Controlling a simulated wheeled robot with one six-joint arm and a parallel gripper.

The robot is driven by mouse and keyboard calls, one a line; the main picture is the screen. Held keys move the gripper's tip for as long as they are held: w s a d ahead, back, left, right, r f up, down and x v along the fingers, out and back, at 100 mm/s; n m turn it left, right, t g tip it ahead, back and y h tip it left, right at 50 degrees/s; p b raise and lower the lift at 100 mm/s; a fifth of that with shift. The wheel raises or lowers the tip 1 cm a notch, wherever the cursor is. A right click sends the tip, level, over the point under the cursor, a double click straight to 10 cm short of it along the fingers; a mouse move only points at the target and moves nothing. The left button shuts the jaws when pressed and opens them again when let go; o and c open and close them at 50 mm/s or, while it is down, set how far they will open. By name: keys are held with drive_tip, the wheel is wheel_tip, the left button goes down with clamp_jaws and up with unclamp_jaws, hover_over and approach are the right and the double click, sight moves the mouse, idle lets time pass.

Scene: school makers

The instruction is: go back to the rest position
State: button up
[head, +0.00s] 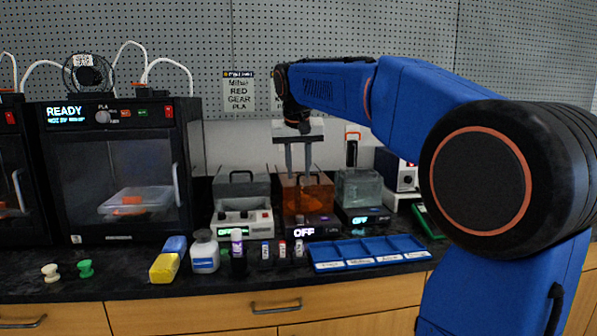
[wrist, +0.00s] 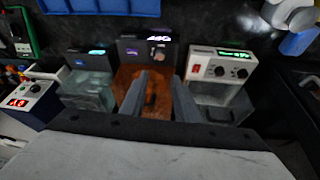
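My gripper (head: 299,176) hangs pointing down over the orange-tinted tank (head: 321,196) of the unit marked OFF, in the middle of the bench. Its two grey fingers are apart. In the wrist view my gripper (wrist: 160,80) shows the orange tank (wrist: 128,78) beneath, with a dark handle seen between the fingers. I see nothing clamped between them. Whether the fingertips are just above the tank or slightly inside it, I cannot tell. My blue arm reaches across from the right.
A grey tank unit (head: 242,190) stands left of the orange one, and a clear tank unit (head: 359,187) right. A printer (head: 115,175) stands left. The pegboard (head: 330,30) is behind.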

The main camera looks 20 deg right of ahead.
drive_tip(key=s+a+f+n+y, duration=0.1)
drive_tip(key=s+a+f+n, duration=0.1)
drive_tip(key=s+f, duration=1.2)
drive_tip(key=s+a+f+n+y, duration=0.1)
drive_tip(key=s+a+f, duration=0.3)
drive_tip(key=s+f, duration=1)
drive_tip(key=s+n, duration=0.1)
drive_tip(key=s, duration=0.6)
drive_tip(key=shift+a+t, duration=0.2)
drive_tip(key=shift+t, duration=0.2)
drive_tip(key=shift+r, duration=0.1)
